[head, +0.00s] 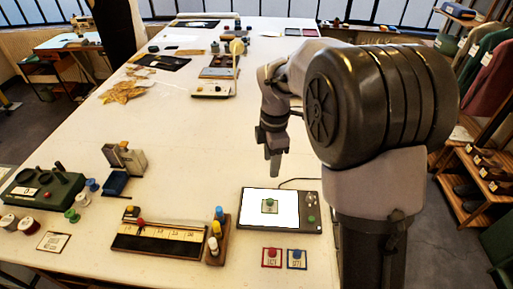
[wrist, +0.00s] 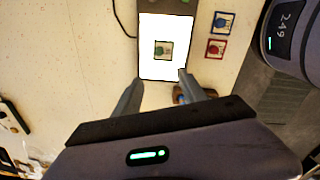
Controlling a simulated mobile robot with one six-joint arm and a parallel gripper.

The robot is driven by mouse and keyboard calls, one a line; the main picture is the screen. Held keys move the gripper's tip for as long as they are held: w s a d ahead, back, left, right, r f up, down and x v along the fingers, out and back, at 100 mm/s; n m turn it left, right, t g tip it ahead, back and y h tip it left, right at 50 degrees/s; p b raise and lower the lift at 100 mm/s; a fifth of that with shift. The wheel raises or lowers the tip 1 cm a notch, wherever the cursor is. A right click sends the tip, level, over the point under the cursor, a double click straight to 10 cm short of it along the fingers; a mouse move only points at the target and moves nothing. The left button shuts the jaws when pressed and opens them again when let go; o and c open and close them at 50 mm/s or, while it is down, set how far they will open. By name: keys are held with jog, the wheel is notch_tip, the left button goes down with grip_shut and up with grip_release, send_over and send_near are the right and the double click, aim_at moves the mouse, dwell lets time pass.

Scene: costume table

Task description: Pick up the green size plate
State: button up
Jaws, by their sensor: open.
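The green size plate (head: 270,207) is a small square card with a green knob, lying on the white lit panel of a dark light box (head: 310,217). In the wrist view the plate (wrist: 158,57) lies just beyond my fingertips, roughly centred between them. My gripper (head: 274,172) hangs above the table behind the light box, fingers pointing down. In the wrist view my gripper (wrist: 159,80) is open, with nothing between its fingers. It is apart from the plate.
A red plate (head: 272,258) and a blue plate (head: 297,259) lie in front of the light box. A wooden stand with small bottles (head: 215,245) and a ruler tray (head: 158,238) sit to its left. The table centre (head: 190,150) is clear.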

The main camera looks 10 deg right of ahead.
jog(key=n+b, duration=0.1)
jog(key=b, duration=0.3)
send_over(269, 200)
notch_tip(269, 200, down, 13)
jog(key=shift+w+r, duration=0.15)
jog(key=shift+r, duration=0.05)
notch_tip(269, 200, down, 6)
jog(key=shift+d+f+b, duration=0.1)
jog(key=shift+b, duration=1.05)
jog(key=shift+c, duration=0.7)
grip_shut()
